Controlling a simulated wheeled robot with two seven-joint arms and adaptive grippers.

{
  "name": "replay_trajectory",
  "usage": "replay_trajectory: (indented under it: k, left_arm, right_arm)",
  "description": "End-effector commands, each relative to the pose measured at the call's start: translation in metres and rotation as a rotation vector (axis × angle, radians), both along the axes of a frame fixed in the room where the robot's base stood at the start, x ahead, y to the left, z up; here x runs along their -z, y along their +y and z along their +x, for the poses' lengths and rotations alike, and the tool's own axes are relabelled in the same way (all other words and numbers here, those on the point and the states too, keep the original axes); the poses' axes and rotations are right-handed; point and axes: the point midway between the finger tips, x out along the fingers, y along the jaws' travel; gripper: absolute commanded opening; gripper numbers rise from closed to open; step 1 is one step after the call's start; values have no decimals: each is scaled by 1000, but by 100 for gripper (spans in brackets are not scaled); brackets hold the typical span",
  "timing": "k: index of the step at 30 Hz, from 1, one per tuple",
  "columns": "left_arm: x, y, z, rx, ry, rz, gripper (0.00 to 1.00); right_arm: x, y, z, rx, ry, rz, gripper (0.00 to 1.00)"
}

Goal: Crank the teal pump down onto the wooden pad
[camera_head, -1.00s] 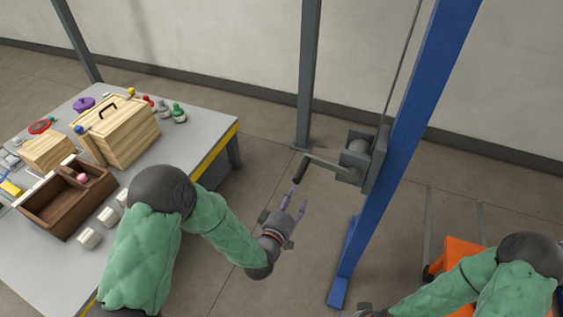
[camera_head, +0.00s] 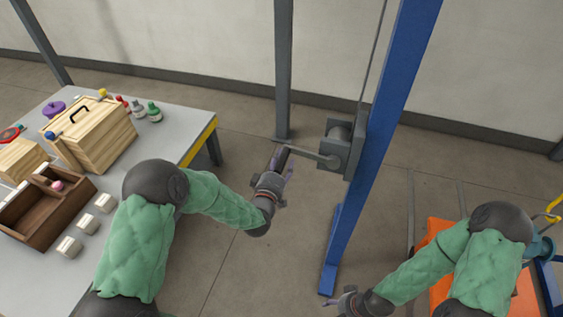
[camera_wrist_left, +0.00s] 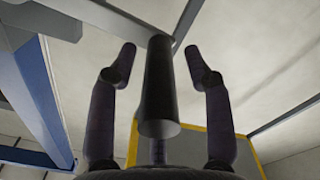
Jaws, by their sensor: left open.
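The winch (camera_head: 341,143) is on the blue post, its crank arm (camera_head: 316,156) reaching left to a dark grip (camera_head: 280,157). My left gripper (camera_head: 281,170) is at that grip. In the left wrist view the crank grip (camera_wrist_left: 160,95) lies between the spread fingers of my left gripper (camera_wrist_left: 159,52), with gaps on both sides. A teal body, seemingly the pump (camera_head: 540,248), shows partly at the right edge, behind my right arm. My right gripper (camera_head: 347,302) is low in the head view, its fingers too unclear to judge. I cannot make out the wooden pad.
The blue post (camera_head: 385,115) stands just right of the winch. A grey table (camera_head: 188,122) at left holds a wooden box (camera_head: 100,140), a brown tray (camera_head: 45,222) and small bottles. An orange surface (camera_head: 440,238) lies near my right arm.

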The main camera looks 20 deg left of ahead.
Motion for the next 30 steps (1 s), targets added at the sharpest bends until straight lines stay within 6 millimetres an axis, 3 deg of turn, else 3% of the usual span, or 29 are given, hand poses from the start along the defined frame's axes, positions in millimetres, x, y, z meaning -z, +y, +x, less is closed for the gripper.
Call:
replay_trajectory:
  k: [10,11,15,16,24,30]
  left_arm:
    - [0,0,4,-1,1,0,50]
    - [0,0,4,-1,1,0,45]
    - [0,0,4,-1,1,0,5]
    - [0,0,4,-1,1,0,0]
    - [2,1,4,-1,0,-7,0]
    - [12,5,4,-3,1,-59,0]
  right_arm:
    - [0,0,0,0,0,0,64]
    - [0,0,0,0,0,0,64]
    - [0,0,0,0,0,0,64]
    - [0,0,0,0,0,0,64]
    - [2,0,0,0,0,0,64]
    - [16,0,0,0,0,0,64]
